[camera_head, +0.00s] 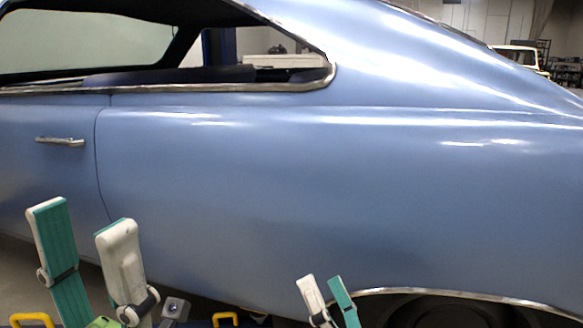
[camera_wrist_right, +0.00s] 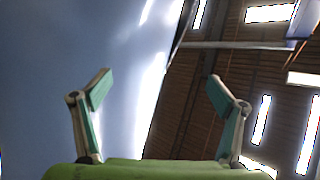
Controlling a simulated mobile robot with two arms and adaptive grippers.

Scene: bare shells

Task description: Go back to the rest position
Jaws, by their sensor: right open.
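My left gripper (camera_head: 81,216) stands at the lower left of the head view, with its white and teal fingers pointing up and spread apart. My right gripper (camera_head: 321,281) is at the bottom centre of the head view, smaller and lower, with its fingers apart. In the right wrist view its two fingers (camera_wrist_right: 158,92) are wide apart with nothing between them. Neither gripper shows anything held. Both are in front of the car's side in the picture; their distance from it is hard to tell.
A blue car (camera_head: 250,190) fills most of the head view, with a door handle (camera_head: 60,142) at left and a dark wheel arch at lower right. A white vehicle (camera_head: 522,57) stands far behind. The right wrist view shows a beamed ceiling (camera_wrist_right: 215,85) with bright lights.

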